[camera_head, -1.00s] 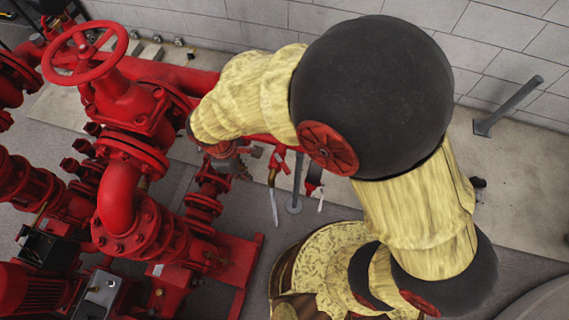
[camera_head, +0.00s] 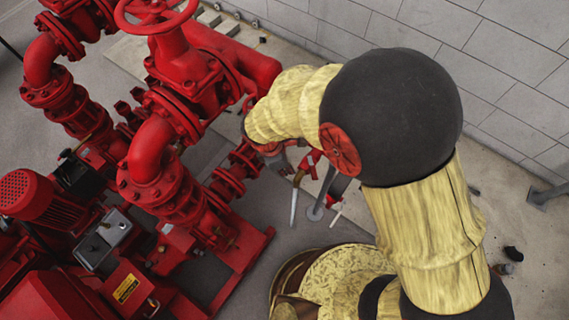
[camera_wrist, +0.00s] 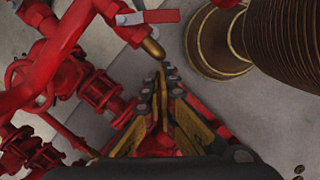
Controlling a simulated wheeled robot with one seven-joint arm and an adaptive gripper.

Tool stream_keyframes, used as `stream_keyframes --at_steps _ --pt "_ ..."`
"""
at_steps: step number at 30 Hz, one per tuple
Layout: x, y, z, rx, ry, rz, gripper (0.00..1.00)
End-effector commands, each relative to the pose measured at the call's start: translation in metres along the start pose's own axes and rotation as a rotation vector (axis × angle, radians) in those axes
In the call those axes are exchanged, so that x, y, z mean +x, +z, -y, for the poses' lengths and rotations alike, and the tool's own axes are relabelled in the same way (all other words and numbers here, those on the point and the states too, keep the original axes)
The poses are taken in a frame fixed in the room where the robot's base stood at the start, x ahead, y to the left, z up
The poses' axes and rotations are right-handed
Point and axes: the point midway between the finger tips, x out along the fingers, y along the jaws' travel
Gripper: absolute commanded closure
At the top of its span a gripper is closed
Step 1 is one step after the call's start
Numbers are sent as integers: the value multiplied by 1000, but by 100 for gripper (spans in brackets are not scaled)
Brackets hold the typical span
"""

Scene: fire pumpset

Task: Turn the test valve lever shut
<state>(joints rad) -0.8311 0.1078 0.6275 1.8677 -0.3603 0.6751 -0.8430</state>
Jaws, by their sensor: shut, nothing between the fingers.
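In the wrist view my gripper (camera_wrist: 163,82) has its fingers together, with nothing between them. Just beyond the fingertips a short brass outlet (camera_wrist: 153,47) hangs from a red pipe. A flat red lever (camera_wrist: 158,16) with a grey part at its left end lies across above this outlet, apart from the fingers; it looks like the test valve lever. In the head view the brass outlet (camera_head: 298,178) and red valve parts (camera_head: 311,160) show right of my wrist. My forearm hides part of that area, and my fingertips cannot be made out clearly there.
Red pump pipework with a large handwheel (camera_head: 157,12) fills the left of the head view. A grey block wall (camera_head: 500,70) stands behind. Red flanged pipes (camera_wrist: 100,95) lie left of my gripper in the wrist view.

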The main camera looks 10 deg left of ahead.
Motion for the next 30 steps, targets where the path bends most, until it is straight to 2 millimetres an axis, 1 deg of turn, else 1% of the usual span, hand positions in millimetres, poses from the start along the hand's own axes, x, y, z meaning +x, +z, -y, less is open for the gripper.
stream_keyframes --at_steps 1,5,6,9,13,18,30 --pt "13 0 1 0 -3 1 100" --pt "37 0 0 0 -2 1 100" --pt "35 9 -1 5 1 -1 100" --pt "37 23 0 4 1 -1 100" --pt "39 34 0 3 0 -1 100" --pt "40 39 0 0 0 0 100" --pt "40 40 1 -9 2 -1 100"
